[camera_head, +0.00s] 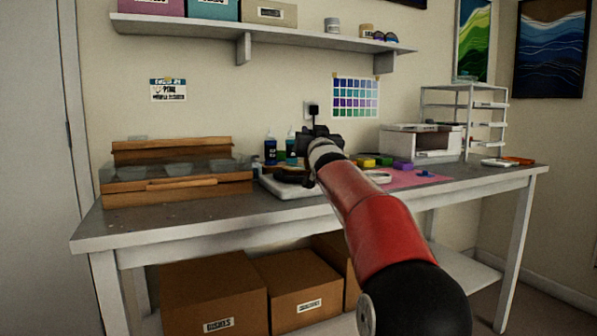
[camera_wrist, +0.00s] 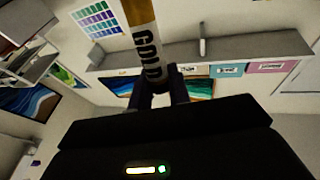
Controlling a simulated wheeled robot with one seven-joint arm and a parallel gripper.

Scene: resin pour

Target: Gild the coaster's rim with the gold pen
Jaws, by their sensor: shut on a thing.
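My gripper (camera_wrist: 160,88) is shut on the gold pen (camera_wrist: 150,55), a white barrel with a gold-brown band and the word GOLD, in the wrist view. In the head view my gripper (camera_head: 318,140) is above the back middle of the workbench, and I cannot make out the pen there. A dark brown, low object (camera_head: 288,175) on a white slab (camera_head: 290,190) just left of and below my gripper may be the coaster. My arm partly hides it, and its rim is not clear.
A wooden-framed box with clear cups (camera_head: 180,187) stands left on the workbench (camera_head: 130,222). Dark bottles (camera_head: 271,150) stand behind the slab. A pink mat (camera_head: 425,180) with coloured blocks lies right, before a white box (camera_head: 420,142) and a rack (camera_head: 480,115). A shelf (camera_head: 280,38) hangs above.

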